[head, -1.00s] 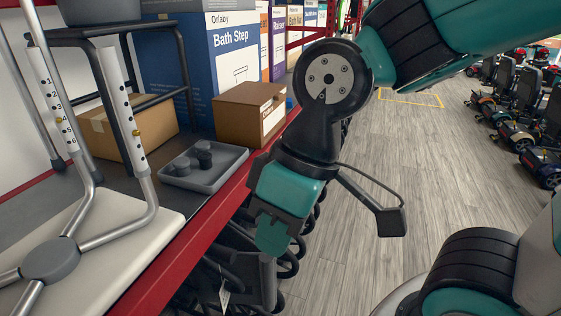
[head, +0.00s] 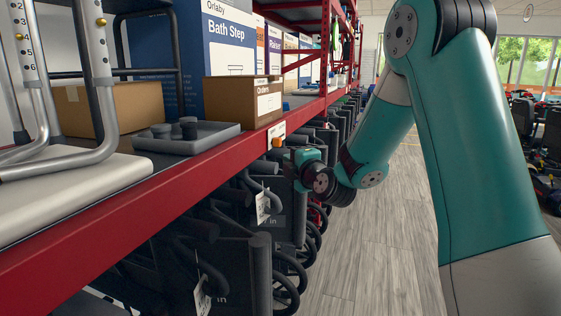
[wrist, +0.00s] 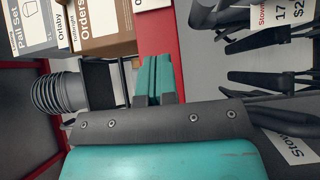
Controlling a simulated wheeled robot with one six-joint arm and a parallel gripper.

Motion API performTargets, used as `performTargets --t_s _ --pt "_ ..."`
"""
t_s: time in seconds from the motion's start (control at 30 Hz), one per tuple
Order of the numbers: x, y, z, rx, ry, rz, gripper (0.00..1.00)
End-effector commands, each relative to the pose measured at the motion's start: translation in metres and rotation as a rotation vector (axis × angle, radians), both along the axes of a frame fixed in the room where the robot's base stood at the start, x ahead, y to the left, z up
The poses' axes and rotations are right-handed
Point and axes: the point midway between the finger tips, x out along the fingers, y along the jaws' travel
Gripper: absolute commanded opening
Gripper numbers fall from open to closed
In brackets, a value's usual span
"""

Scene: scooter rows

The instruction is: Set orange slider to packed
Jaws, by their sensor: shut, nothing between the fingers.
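A small orange piece (head: 277,142), which looks like the slider, sits at the lower part of a white label plate (head: 276,131) on the red shelf edge. Any lettering on the plate is too small to read. My gripper (head: 287,156) is just below and right of the orange piece in the head view; whether it touches it I cannot tell. In the wrist view the teal fingers (wrist: 155,76) are together and empty, in front of the red shelf edge. The orange piece does not show there; a white plate (wrist: 150,5) shows partly at the top.
A brown Orders box (head: 242,100) stands on the shelf above the plate, beside a grey tray (head: 215,137). The red shelf edge (head: 110,190) runs along the left. Folded wheelchairs (head: 260,225) crowd below it. Open floor (head: 375,235) lies right.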

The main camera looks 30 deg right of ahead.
Motion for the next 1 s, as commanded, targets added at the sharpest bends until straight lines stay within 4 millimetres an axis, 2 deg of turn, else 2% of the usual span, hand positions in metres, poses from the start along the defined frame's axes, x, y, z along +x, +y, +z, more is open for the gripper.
performTargets --t_s 0.3,0.43,0.57,0.9,1.0 --pt "0.001 0.0 0.002 -0.004 -0.001 -0.001 0.0" --pt "0.009 -0.001 0.004 -0.004 -0.001 0.0 0.0" --pt "0.03 -0.003 0.006 -0.004 0.0 0.002 0.0" --pt "0.101 -0.011 0.005 -0.004 -0.001 0.002 0.0" --pt "0.11 -0.027 0.003 -0.002 -0.002 -0.004 0.0"
